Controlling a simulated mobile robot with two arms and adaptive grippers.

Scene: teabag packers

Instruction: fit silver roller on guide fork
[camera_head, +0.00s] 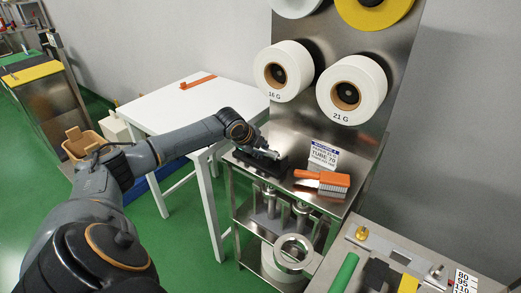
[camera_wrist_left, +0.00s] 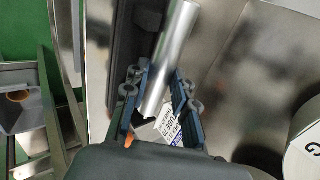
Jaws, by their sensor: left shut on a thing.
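The silver roller (camera_wrist_left: 172,55) is a shiny cylinder lying between the two fingers of my left gripper (camera_wrist_left: 158,88) in the left wrist view. The gripper is shut on it. In the head view my left gripper (camera_head: 262,150) is over the left part of the steel worktop, and only a small bit of the roller shows. A long black holder (camera_head: 270,167) lies right under and beside the gripper; it also shows beside the roller in the left wrist view (camera_wrist_left: 128,45). Whether they touch is unclear. I cannot identify the guide fork with certainty. My right gripper is not in view.
An orange-handled brush (camera_head: 322,180) and a printed label card (camera_head: 323,156) are on the steel worktop right of the gripper. Large white reels (camera_head: 284,71) hang on the upright panel behind. A white table (camera_head: 170,112) stands at the left. A green cylinder (camera_head: 344,272) lies at the front right.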

